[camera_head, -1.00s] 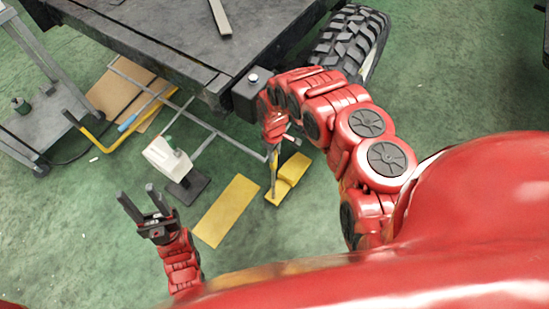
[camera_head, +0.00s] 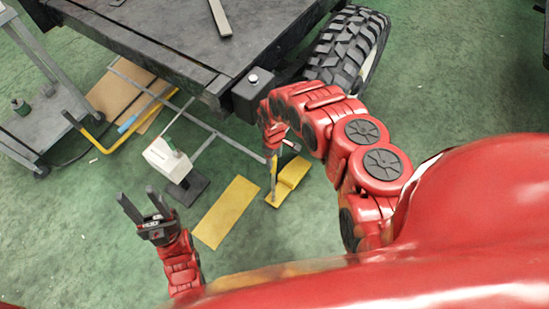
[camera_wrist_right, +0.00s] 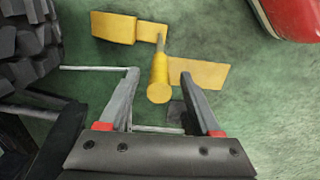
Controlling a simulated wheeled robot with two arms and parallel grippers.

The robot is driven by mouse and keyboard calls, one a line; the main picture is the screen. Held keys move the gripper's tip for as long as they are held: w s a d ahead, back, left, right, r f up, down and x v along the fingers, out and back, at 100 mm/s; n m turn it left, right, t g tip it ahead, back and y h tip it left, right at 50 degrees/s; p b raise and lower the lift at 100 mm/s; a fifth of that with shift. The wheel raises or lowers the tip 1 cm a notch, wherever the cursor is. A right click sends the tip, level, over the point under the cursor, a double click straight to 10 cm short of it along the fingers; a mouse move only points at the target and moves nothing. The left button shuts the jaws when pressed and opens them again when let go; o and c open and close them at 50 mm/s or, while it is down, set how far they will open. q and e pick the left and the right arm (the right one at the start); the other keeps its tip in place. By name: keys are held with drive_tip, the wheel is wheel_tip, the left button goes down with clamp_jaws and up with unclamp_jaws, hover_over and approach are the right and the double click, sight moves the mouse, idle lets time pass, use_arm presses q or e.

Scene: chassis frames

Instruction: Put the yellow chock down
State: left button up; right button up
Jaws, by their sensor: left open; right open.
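The yellow chock (camera_head: 293,172) appears to rest on the green floor, to the right of the yellow mat (camera_head: 228,208). In the right wrist view its yellow block (camera_wrist_right: 113,27) is at the upper left, and its thin rod ends in a yellow handle (camera_wrist_right: 159,72) nearer the camera. My right gripper (camera_head: 274,152) is over the handle. In the wrist view its two fingers (camera_wrist_right: 160,76) are open on either side of the handle, with a gap on each side. My left gripper (camera_head: 137,192) is open and empty at the lower left.
A dark chassis table (camera_head: 150,45) and a black tyre (camera_head: 348,45) stand behind the chock. A white container (camera_head: 165,158) stands left of the mat. A grey cart (camera_head: 40,120) is at the left. Floor right of my right arm is clear.

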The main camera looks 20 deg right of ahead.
wheel_tip(320, 180, up, 7)
drive_tip(key=shift+w+r+p, duration=0.1)
drive_tip(key=shift+p, duration=0.45)
wheel_tip(320, 180, up, 4)
drive_tip(key=shift+f+p, duration=0.25)
drive_tip(key=shift+p, duration=0.9)
drive_tip(key=shift+a+r+p, duration=0.15)
drive_tip(key=shift+r+p, duration=0.15)
drive_tip(key=shift+r, duration=0.3)
